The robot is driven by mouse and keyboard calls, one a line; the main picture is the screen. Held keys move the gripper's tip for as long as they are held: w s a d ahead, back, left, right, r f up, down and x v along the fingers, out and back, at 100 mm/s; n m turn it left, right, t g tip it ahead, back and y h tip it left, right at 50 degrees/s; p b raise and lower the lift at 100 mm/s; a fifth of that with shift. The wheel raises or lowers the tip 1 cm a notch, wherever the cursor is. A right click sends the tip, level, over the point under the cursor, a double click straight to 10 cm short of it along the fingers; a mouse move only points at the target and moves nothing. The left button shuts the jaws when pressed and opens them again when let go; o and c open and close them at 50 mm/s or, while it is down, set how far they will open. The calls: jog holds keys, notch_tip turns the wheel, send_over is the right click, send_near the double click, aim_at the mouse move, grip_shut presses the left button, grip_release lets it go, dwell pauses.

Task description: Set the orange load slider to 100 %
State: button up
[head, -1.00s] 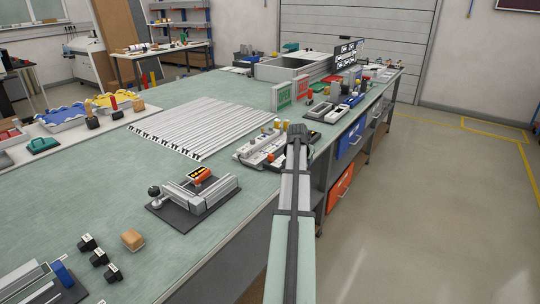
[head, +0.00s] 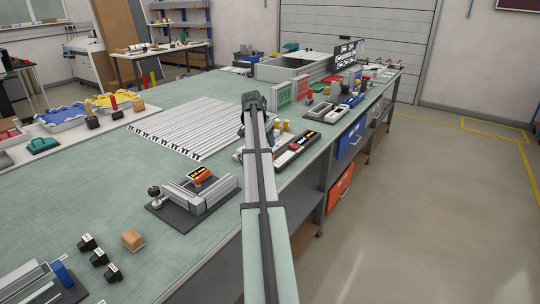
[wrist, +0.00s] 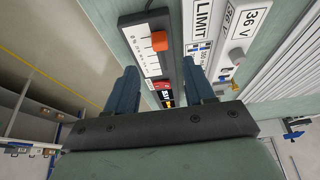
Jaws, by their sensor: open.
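The orange load slider (wrist: 160,41) is a small block on a white panel (wrist: 148,58) with a dark frame in the wrist view. It sits near the panel's upper end in the picture. Tick marks run along the panel, but their numbers are too small to read. My gripper (wrist: 159,67) is open, its two blue-grey fingers pointing toward the panel. The knob lies beyond the fingertips, between their lines and apart from both. In the head view my arm covers part of the device row, and I cannot make out the fingertips there.
A white panel marked LIMIT (wrist: 201,30) and a 36 V unit (wrist: 244,22) lie right of the slider panel. In the head view, slatted grey strips (head: 180,128) lie left of my arm, and a grey fixture (head: 205,192) stands nearer.

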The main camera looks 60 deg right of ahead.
jog(key=x, duration=0.9)
jog(key=shift+d+f, duration=0.1)
grip_shut()
dwell(0.4)
